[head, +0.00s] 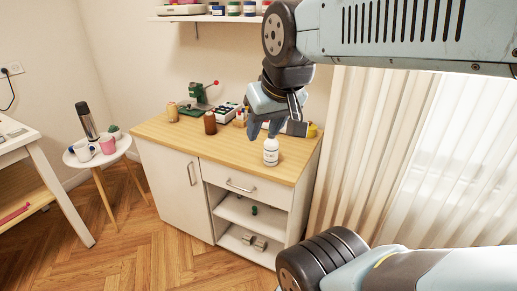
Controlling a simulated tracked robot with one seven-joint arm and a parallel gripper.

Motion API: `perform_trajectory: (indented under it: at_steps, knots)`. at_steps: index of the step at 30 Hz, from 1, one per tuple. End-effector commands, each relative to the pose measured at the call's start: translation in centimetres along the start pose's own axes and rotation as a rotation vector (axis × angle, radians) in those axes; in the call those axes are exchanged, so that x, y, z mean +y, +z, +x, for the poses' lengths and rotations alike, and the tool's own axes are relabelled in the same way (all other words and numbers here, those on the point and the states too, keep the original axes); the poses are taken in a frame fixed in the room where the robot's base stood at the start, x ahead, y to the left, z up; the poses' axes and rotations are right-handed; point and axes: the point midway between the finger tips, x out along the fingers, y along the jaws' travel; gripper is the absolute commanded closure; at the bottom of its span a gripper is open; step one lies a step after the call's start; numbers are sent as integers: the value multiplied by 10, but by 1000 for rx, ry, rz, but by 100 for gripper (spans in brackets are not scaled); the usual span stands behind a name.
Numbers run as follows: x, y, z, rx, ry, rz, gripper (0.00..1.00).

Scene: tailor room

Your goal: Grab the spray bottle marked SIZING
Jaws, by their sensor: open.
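A white bottle (271,152) with a small dark label stands upright on the wooden cabinet top (228,152), near its front edge. The label is too small to read. My gripper (264,136) is just above the bottle, fingers pointing down. Its fingers are apart and hold nothing that I can see. A brown bottle (210,123) stands farther left on the same top, its marking unreadable. My gripper and arm hide part of the top behind them.
A green press (200,96), a tan spool (172,111) and a tray of small items (228,112) stand along the back. A yellow item (312,130) is at right. A white side table (98,153) with cups and a flask stands left. Curtains (375,150) hang right.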

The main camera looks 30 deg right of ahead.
Motion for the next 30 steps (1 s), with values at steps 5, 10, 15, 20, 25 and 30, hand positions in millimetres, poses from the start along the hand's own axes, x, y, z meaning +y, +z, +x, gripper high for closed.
perform_trajectory:
  at_steps: [5, 10, 15, 20, 25, 30]
  knots:
    - [0, 0, 0, 0, 0, 0, 54]
    - [-3, -9, 9, 4, -25, 17, 37]
    - [-21, -37, 40, 21, -91, 87, 21]
    - [-31, -69, 80, 46, -151, 189, 8]
    - [-37, -97, 126, 73, -179, 307, 8]
    - [-39, -117, 175, 102, -170, 427, 8]
